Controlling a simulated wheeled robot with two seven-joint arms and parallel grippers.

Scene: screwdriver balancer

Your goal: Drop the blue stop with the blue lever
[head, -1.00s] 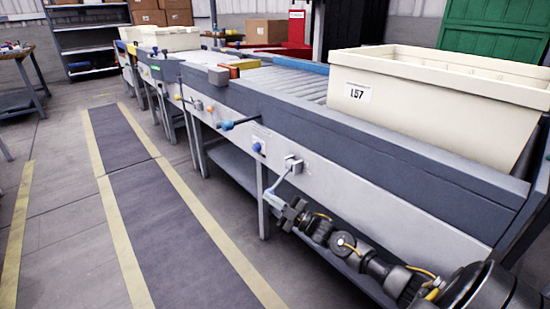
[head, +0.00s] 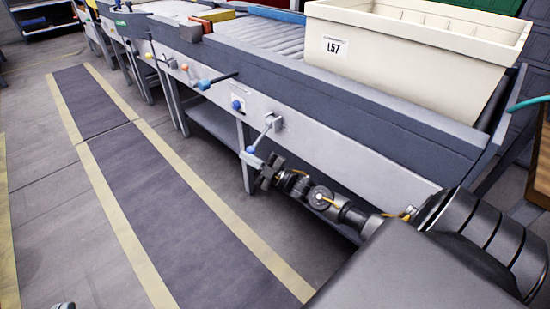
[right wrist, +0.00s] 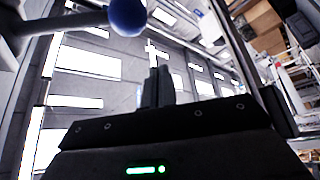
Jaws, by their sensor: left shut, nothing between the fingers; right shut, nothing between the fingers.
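The blue lever (head: 265,133) hangs from its pivot on the conveyor's side panel, slanting down and left to a blue ball knob (head: 250,149). In the right wrist view the knob (right wrist: 128,17) is at the top, on a dark rod. My right gripper (head: 264,170) is shut and empty just below the knob; I cannot tell if they touch. Its closed fingers (right wrist: 157,85) show in the wrist view. The blue stop (head: 277,13) is a bar across the rollers behind the cream bin's left end. Only a tip of my left gripper (head: 64,305), shut, shows at the bottom edge.
The cream bin (head: 420,50) labelled L57 stands on the conveyor (head: 330,95). Yellow (head: 218,15) and red stops are farther left. The marked floor lane (head: 170,210) is clear.

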